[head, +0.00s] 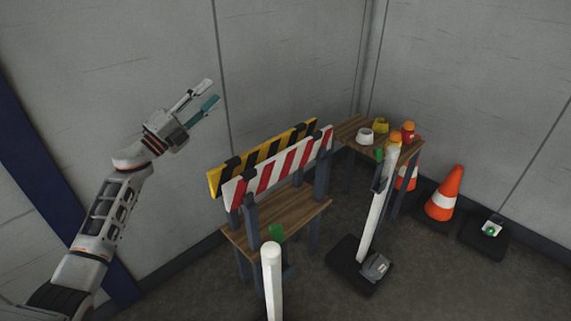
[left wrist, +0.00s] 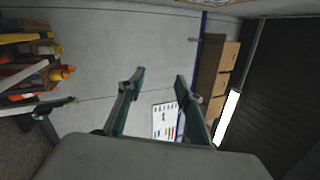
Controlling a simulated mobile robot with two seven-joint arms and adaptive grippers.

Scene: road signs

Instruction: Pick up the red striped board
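The red striped board (head: 279,172), white with red slanted stripes, stands on edge in dark uprights above a wooden bench in the middle of the head view. A yellow and black striped board (head: 262,155) stands just behind it. My left gripper (head: 212,93) is raised to the upper left of the boards, apart from them. Its fingers are spread with nothing between them, and the left wrist view also shows them apart (left wrist: 157,85). My right gripper is not in the head view.
A small wooden table (head: 352,127) holds white, yellow and red-orange items. A white post (head: 373,210) on a dark base and another white post (head: 272,280) stand in front. An orange cone (head: 444,193) stands at right. Grey walls close off the corner.

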